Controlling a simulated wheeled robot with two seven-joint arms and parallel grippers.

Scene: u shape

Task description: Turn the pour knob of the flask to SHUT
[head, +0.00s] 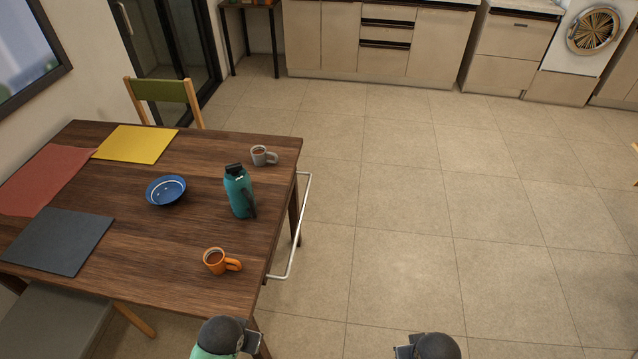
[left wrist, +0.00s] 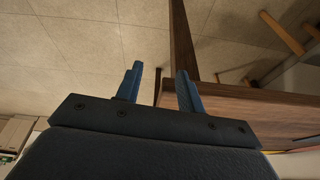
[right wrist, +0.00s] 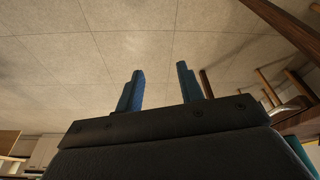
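The teal flask (head: 239,193) stands upright on the wooden table (head: 110,275), near its right edge. It has a black top (head: 234,169) and a dark handle on its right side. The knob's setting is too small to read. My left gripper (left wrist: 158,88) is open and empty in the left wrist view, beside the table's edge. My right gripper (right wrist: 158,88) is open and empty over the floor in the right wrist view. In the head view both arms show only at the bottom edge, well short of the flask.
An orange mug (head: 215,261), a grey mug (head: 261,156) and a blue bowl (head: 166,191) stand around the flask. Yellow (head: 137,144), red (head: 42,180) and dark (head: 58,241) mats lie left. A white rail (head: 301,225) runs along the table's right side. The floor (head: 410,230) right is clear.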

